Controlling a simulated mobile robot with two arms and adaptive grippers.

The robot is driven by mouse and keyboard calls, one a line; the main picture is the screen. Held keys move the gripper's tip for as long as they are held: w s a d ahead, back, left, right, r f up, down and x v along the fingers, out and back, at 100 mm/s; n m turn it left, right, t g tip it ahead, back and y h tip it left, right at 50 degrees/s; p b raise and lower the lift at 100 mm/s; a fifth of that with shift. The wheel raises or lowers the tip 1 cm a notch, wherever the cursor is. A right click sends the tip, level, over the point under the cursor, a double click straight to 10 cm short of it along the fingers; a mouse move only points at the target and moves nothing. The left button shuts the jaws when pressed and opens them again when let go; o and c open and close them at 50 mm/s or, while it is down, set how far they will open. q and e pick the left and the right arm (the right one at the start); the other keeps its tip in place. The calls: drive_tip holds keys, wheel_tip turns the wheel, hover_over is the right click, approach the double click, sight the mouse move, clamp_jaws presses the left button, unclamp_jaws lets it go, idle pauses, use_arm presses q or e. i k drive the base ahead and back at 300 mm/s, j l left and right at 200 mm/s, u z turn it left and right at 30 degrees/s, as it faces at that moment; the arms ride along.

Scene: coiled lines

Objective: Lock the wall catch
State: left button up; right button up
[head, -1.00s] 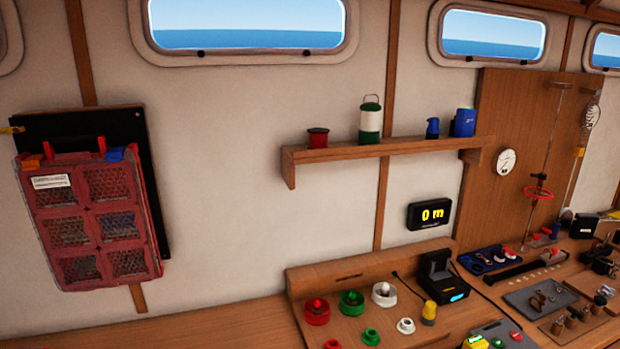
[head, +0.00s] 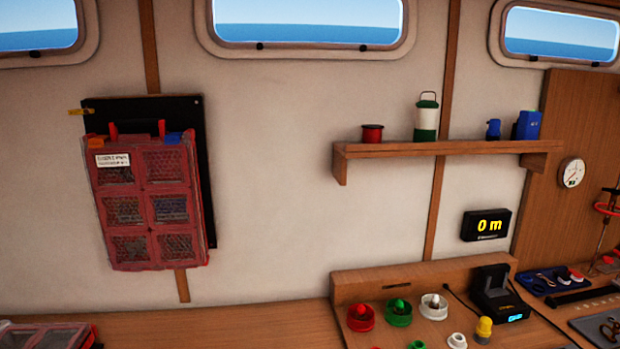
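A red case with several mesh-windowed compartments (head: 152,204) hangs on a black wall board (head: 202,150) at the left of the head view. A white label is near its top left. Two red upright tabs stand at its top edge, with an orange piece (head: 88,138) at the left and a blue piece (head: 173,138) at the right. A small yellow catch-like piece (head: 80,112) sticks out at the board's upper left; I cannot tell whether it is locked. Neither of my grippers is in view.
A wooden bench (head: 235,325) runs below, with another red case (head: 48,336) at its left end. A shelf (head: 440,149) holds a red spool, a lantern and blue items. Bench space below the hanging case is clear.

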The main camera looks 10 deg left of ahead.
sight(89, 110)
drive_tip(key=u, duration=1.4)
